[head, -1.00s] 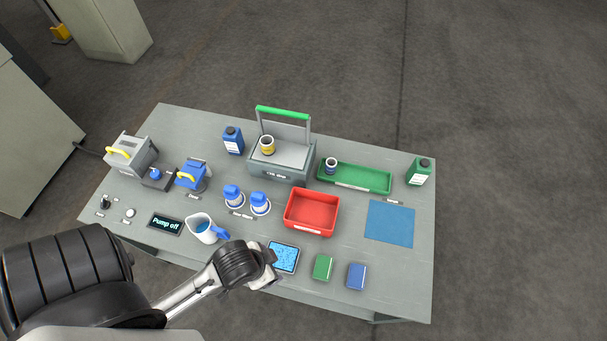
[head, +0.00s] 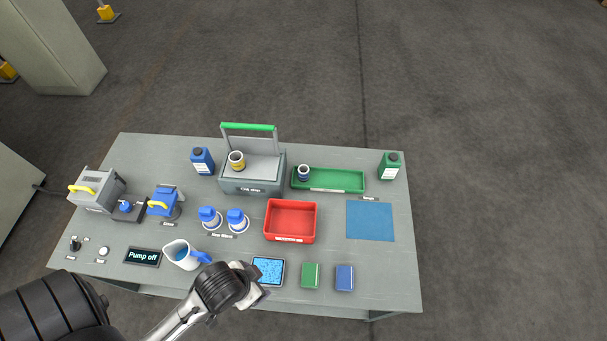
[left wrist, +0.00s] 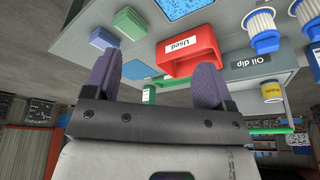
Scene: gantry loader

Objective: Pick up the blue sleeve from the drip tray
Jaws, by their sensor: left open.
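The blue sleeve (head: 303,173) is a short dark blue ring with a pale rim. It stands upright at the left end of the green tray (head: 345,181), at the back of the bench. My left gripper (head: 262,286) is at the bench's front, beside the light blue speckled tray (head: 268,271), well apart from the sleeve. In the left wrist view its two purple fingers (left wrist: 154,82) are spread with nothing between them. I cannot make out the blue sleeve in that view. My right gripper is not in view.
The red bin (head: 291,220) lies between my left gripper and the green tray. Left of that tray stands the oil dip box (head: 252,187) with a raised green handle and a yellow sleeve (head: 236,161). A blue mat (head: 370,221) is bare.

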